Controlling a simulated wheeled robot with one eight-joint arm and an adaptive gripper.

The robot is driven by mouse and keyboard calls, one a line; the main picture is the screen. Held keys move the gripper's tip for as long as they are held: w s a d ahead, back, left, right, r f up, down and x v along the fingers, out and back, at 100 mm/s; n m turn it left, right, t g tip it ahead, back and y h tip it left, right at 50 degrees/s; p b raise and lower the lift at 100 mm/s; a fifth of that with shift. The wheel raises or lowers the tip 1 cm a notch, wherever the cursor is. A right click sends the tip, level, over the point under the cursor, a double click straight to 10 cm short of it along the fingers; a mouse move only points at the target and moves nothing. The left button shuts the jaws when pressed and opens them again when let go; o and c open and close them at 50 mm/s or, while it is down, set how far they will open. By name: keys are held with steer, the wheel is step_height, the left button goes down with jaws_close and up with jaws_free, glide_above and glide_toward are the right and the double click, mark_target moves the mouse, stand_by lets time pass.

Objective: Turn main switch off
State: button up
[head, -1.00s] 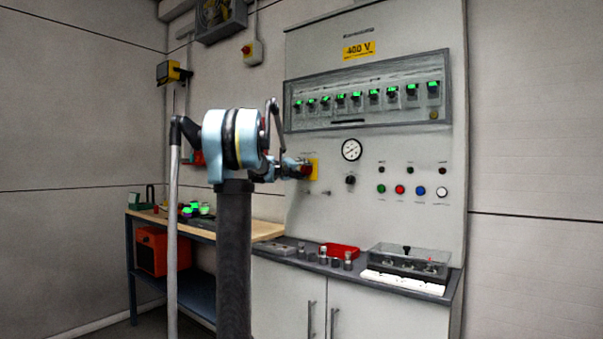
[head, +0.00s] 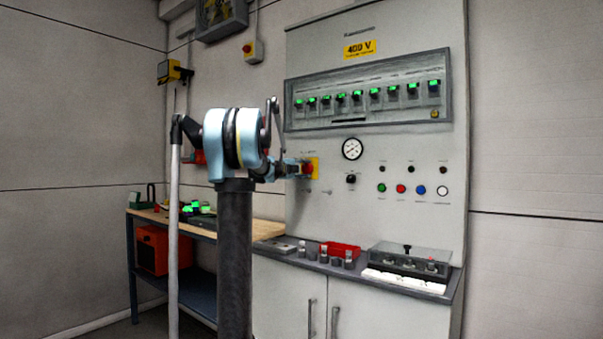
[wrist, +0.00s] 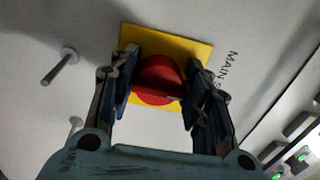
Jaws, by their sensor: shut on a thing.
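The main switch is a red rotary knob (wrist: 157,80) on a yellow plate (wrist: 185,50), with "MAIN" lettering beside it in the wrist view. In the head view the red knob (head: 307,168) and yellow plate (head: 314,162) are on the cabinet front, partly hidden by my gripper. My gripper (wrist: 158,85) has one finger on each side of the knob and is shut on it. In the head view my gripper (head: 295,169) reaches the knob from the left.
Two metal pegs (wrist: 60,67) stick out of the panel near the knob. A black selector (head: 351,179), gauge (head: 352,149) and coloured buttons (head: 401,189) are to the right. A breaker row (head: 365,95) with green lights is above. A bench shelf (head: 375,279) with parts is below.

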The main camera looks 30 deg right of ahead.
steer(key=shift+f, duration=0.1)
steer(key=o, duration=1)
steer(key=shift+w, duration=0.15)
steer(key=v, duration=1.2)
